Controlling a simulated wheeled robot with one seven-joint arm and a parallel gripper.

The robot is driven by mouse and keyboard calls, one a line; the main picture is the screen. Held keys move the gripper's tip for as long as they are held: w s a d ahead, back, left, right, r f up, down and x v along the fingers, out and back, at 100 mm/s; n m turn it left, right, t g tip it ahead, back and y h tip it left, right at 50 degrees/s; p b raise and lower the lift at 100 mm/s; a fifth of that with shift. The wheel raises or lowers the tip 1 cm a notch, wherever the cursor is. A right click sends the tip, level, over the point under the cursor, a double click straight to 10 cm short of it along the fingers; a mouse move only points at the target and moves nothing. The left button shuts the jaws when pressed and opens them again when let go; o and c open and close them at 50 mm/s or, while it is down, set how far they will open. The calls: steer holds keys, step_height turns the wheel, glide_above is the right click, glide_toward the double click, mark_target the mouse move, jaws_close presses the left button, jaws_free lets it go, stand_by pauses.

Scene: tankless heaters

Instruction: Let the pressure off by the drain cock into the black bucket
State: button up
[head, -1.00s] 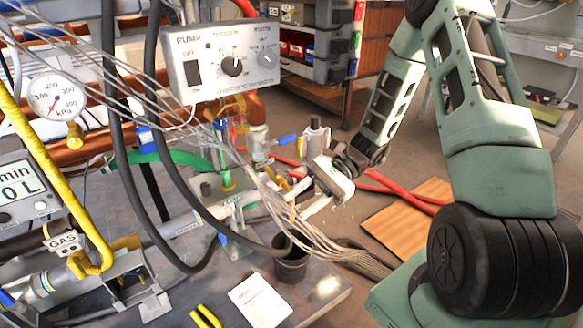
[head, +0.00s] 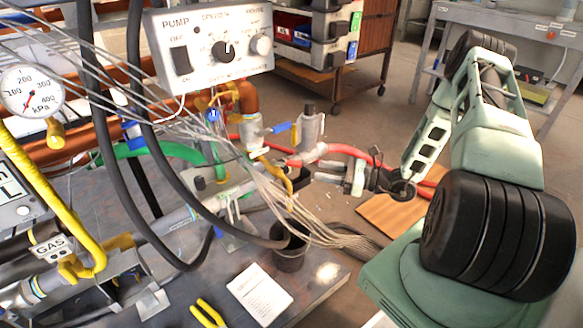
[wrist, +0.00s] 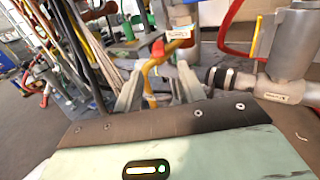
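The black bucket (head: 291,248) stands upright on the bench near its front edge, below the pipework. A curved yellow piece (head: 281,173), apparently part of the drain cock, hangs from the pipework above the bucket. My gripper (head: 318,172) is right of it, pointing left, above the bench. In the wrist view its two fingers (wrist: 158,88) are apart, and the yellow piece (wrist: 149,76) shows between them. I cannot tell whether they touch it.
A pressure gauge (head: 31,91) is at the left, and the pump box (head: 210,45) hangs above. Black hoses (head: 120,150) and thin wires cross the left and middle. A red hose (head: 350,151) runs behind my gripper. A white card (head: 259,293) lies on the bench.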

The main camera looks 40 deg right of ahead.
mark_target(286, 164)
steer(key=b+x, duration=0.2)
steer(key=x, duration=0.8)
steer(key=shift+w+a, duration=0.1)
jaws_close()
